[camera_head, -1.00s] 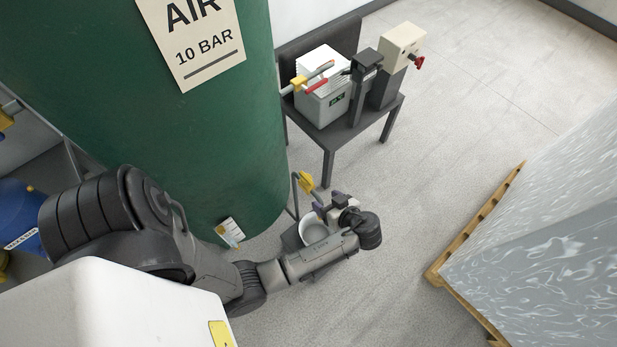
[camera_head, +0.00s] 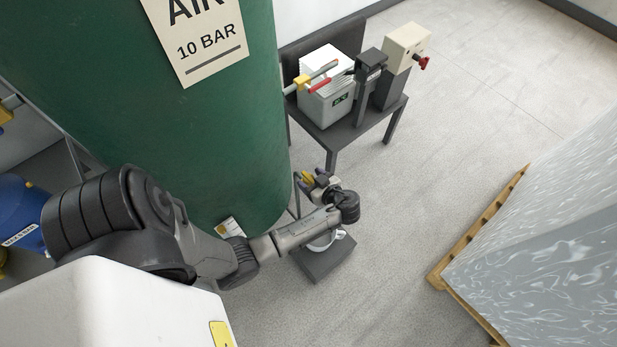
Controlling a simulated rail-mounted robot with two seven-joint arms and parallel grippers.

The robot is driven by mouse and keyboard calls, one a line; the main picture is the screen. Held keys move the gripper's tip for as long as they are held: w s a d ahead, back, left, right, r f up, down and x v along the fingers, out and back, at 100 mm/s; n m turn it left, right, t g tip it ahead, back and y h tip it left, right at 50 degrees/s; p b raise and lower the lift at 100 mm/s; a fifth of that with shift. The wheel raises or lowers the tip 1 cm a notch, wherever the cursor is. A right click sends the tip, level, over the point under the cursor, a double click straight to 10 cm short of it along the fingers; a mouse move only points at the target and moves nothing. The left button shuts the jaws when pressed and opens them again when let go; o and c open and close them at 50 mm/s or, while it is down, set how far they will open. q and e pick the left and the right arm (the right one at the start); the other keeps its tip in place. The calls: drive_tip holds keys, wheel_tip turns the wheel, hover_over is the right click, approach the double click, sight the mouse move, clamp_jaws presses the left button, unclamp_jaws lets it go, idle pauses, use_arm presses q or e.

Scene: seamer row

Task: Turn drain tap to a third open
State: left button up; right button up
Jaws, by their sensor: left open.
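The yellow handle of the drain tap (camera_head: 307,177) shows small beside the foot of the green air tank (camera_head: 200,130), above a thin grey pipe. My left gripper (camera_head: 314,179) is open at the tap, with its fingers close around or just over the yellow handle. I cannot tell if they touch it. The tap's body and exact handle angle are mostly hidden by the gripper. My right gripper is not in view.
A white bucket, partly hidden under my left forearm, stands on a dark plate (camera_head: 326,265). A dark table (camera_head: 345,133) behind holds a grey box (camera_head: 328,102) and a beige device (camera_head: 406,45). A wrapped load (camera_head: 540,240) on a wooden pallet (camera_head: 480,235) stands right. Floor between is clear.

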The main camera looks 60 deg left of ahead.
use_arm(q)
drive_tip(key=shift+x, duration=0.85)
drive_tip(key=c, duration=0.9)
